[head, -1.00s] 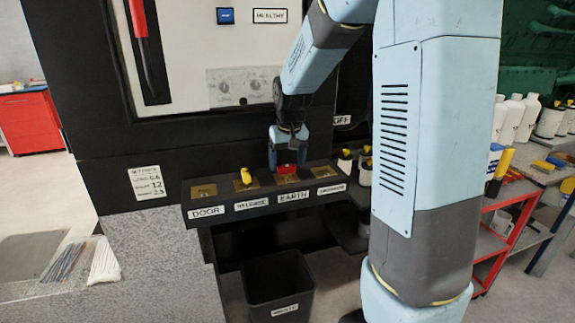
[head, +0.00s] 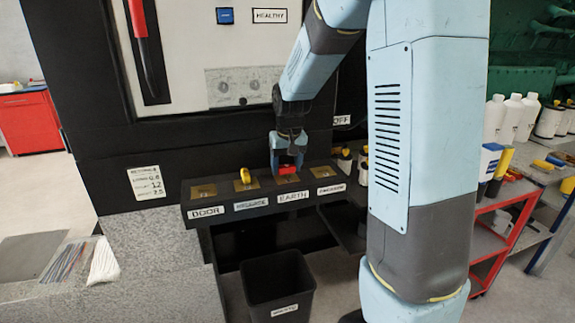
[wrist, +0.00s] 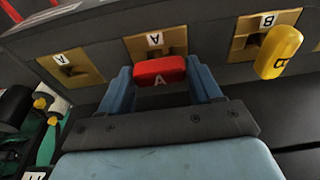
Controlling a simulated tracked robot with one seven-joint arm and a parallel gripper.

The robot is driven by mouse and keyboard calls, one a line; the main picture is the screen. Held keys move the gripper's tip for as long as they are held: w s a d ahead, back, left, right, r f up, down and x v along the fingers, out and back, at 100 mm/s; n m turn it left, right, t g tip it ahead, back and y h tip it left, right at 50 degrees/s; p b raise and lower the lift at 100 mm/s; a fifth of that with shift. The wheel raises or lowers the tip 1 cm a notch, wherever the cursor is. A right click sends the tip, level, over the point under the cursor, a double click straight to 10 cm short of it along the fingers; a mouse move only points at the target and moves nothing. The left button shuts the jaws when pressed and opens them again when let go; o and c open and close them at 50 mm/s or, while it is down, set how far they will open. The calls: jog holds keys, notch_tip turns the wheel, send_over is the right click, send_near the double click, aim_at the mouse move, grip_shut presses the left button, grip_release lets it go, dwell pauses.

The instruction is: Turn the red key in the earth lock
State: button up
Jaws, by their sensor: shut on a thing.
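The red key (head: 287,170) stands in the brass plate above the EARTH label (head: 293,196) on the dark sloping panel. In the wrist view the red key (wrist: 159,71) carries a letter A and sits in front of a brass plate (wrist: 130,47) tagged A. My gripper (head: 288,162) is over the earth lock with one finger on each side of the key. The wrist view shows my gripper (wrist: 160,82) with blue fingers shut on the red key. The key's shank and the keyhole are hidden.
A yellow key (head: 244,176) stands in the lock to the left, and in the wrist view the yellow key (wrist: 279,52) is close to my right finger. Empty brass plates flank these locks. A black bin (head: 278,290) stands below the panel.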

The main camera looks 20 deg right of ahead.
jog(key=shift+c, duration=1.1)
jog(key=m, duration=0.4)
jog(key=shift+h, duration=0.4)
jog(key=m+h, duration=0.1)
jog(key=m, duration=0.4)
jog(key=shift+g, duration=0.3)
jog(key=m, duration=0.5)
jog(key=shift+g, duration=0.4)
jog(key=m, duration=0.4)
jog(key=shift+g, duration=0.4)
jog(key=o, duration=1.2)
